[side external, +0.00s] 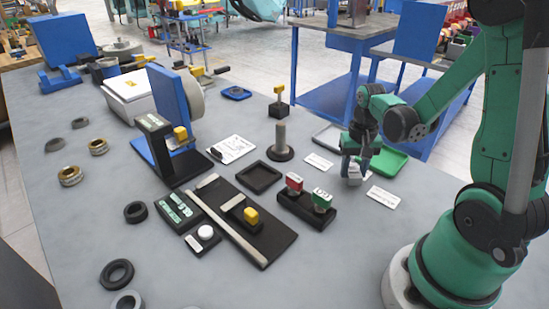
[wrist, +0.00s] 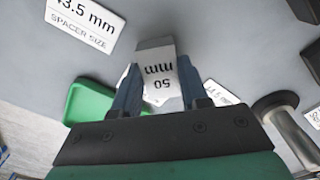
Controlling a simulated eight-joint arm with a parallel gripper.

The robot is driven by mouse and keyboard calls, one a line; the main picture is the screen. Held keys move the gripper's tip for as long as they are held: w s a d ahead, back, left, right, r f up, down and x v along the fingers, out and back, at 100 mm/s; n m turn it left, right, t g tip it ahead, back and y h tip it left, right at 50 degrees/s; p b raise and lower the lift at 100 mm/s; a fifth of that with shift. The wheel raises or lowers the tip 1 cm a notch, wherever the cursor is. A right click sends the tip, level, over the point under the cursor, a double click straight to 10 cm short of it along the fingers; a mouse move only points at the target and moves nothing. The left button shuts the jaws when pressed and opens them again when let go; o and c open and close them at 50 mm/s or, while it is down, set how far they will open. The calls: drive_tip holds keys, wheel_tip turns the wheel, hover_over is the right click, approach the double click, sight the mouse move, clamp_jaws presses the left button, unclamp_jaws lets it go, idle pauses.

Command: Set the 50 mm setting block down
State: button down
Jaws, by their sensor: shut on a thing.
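The 50 mm setting block (wrist: 157,62) is a light grey metal block, its "50 mm" marking upside down in the wrist view. It also shows in the side view (side external: 354,174), low over the grey table to the right of the black holder. My gripper (wrist: 158,88) is shut on the block, one blue-grey finger on each side. In the side view my gripper (side external: 356,163) points down in front of the green tray (side external: 391,163). I cannot tell whether the block touches the table. The fingers hide parts of its sides.
A "43.5 mm" spacer card (wrist: 84,22) lies close to the block. Another card (side external: 319,161) lies to its left in the side view. The black holder (side external: 300,209) with red and green blocks and an upright post (side external: 281,140) stand farther left. Bare table lies in front.

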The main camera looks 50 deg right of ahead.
sight(353, 171)
drive_tip(key=shift+f, duration=0.25)
drive_tip(key=shift+f, duration=0.25)
drive_tip(key=shift+c, duration=2.3)
unclamp_jaws()
drive_tip(key=shift+r, duration=0.15)
wheel_tip(353, 171, up, 12)
drive_tip(key=r, duration=0.1)
drive_tip(key=w+a+n+t, duration=0.3)
drive_tip(key=a+n+t, duration=0.4)
drive_tip(key=a, duration=0.7)
drive_tip(key=shift+a+n, duration=0.25)
drive_tip(key=shift+n, duration=0.75)
drive_tip(key=shift+f, duration=0.1)
